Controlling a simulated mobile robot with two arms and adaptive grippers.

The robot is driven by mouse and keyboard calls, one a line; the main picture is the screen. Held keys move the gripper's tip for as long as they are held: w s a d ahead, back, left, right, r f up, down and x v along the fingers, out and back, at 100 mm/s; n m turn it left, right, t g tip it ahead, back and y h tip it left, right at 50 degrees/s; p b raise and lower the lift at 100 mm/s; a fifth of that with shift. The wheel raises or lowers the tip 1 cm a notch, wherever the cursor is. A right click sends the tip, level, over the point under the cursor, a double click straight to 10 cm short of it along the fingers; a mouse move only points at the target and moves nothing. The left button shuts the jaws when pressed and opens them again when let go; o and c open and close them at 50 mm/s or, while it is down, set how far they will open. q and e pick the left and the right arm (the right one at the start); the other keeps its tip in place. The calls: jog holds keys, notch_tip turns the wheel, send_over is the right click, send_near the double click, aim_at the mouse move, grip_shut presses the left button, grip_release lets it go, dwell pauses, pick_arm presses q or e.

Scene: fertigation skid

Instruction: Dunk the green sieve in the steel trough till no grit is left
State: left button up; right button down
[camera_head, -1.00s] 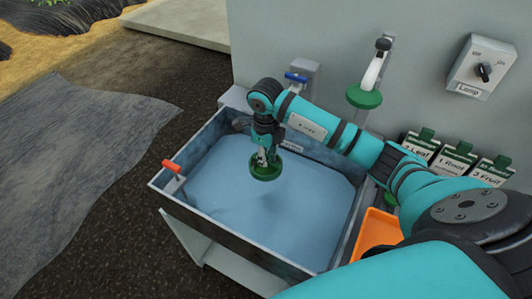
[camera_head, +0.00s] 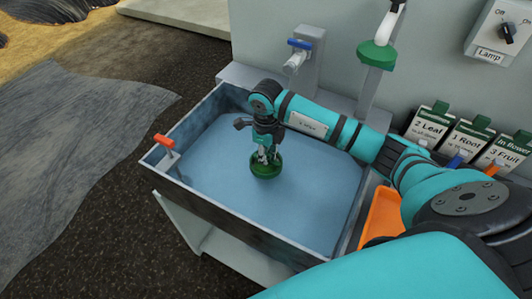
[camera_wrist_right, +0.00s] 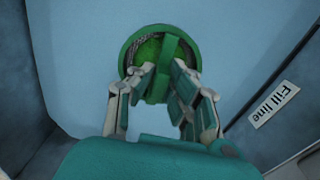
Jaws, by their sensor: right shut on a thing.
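The steel trough (camera_head: 222,212) holds blue water (camera_head: 305,205). My right gripper (camera_head: 266,155) points down over the middle of the trough and is shut on the green sieve (camera_head: 265,171). In the right wrist view the gripper (camera_wrist_right: 160,85) grips a green strap-like handle that crosses the sieve (camera_wrist_right: 131,48). The sieve is round with a green rim; dark mesh shows at its sides and green inside. It sits at or just over the water; I cannot tell how deep. Grit cannot be made out. My left gripper is not in view.
A red-handled part (camera_head: 165,141) sits on the trough's left rim. A blue-handled tap (camera_head: 299,46) and a green-headed fitting (camera_head: 376,54) are on the back wall. An orange tray (camera_head: 381,215) is right of the trough. A "Fill line" label (camera_wrist_right: 274,104) marks the inner wall.

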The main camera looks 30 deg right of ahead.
jog(key=shift+f+b, duration=1.85)
jog(key=shift+f, duration=0.8)
jog(key=shift+r+p, duration=3.05)
jog(key=shift+r, duration=1.4)
notch_tip(320, 180, up, 10)
jog(key=p, duration=0.6)
jog(key=shift+f, duration=0.2)
jog(key=shift+w+d+r, duration=0.1)
jog(key=shift+w+r, duration=0.05)
jog(key=shift+w, duration=0.05)
